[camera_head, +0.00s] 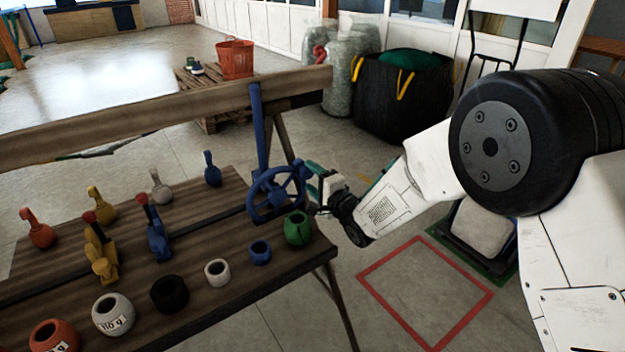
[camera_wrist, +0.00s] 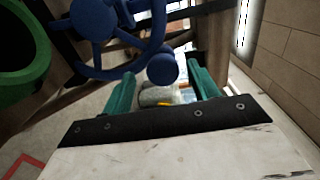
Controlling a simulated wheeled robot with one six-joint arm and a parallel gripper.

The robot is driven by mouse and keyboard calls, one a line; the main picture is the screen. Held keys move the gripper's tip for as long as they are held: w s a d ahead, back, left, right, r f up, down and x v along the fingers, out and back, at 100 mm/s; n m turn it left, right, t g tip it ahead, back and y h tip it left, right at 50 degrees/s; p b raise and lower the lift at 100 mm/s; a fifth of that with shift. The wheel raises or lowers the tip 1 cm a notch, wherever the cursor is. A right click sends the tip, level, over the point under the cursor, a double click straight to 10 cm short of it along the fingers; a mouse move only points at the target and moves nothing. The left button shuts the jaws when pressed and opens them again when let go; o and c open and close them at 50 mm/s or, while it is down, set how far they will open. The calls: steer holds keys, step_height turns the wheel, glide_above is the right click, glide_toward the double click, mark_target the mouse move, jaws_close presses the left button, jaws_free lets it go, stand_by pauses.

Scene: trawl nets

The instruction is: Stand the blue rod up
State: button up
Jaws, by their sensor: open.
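A long blue rod (camera_head: 260,130) rises nearly upright, leaning slightly, in front of the wooden beam; its lower end is behind the blue handwheel (camera_head: 277,194). The handwheel stands at the bench's right end and fills the upper left of the wrist view (camera_wrist: 95,22). My gripper (camera_head: 314,182) is beside the wheel's right side. In the wrist view its teal fingers (camera_wrist: 161,74) are apart, with a rounded blue knob (camera_wrist: 163,69) on the wheel side showing between them. I cannot tell whether they touch it.
The wooden bench (camera_head: 190,255) carries several coloured eye-ended pieces, a blue lever (camera_head: 157,235) with a red knob, a yellow lever (camera_head: 98,245) and a row of rings. A green ring (camera_head: 297,228) sits close to the wheel and my gripper. A wooden beam (camera_head: 160,110) crosses behind.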

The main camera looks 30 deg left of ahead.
steer(key=v, duration=0.7)
steer(key=shift+d, duration=0.2)
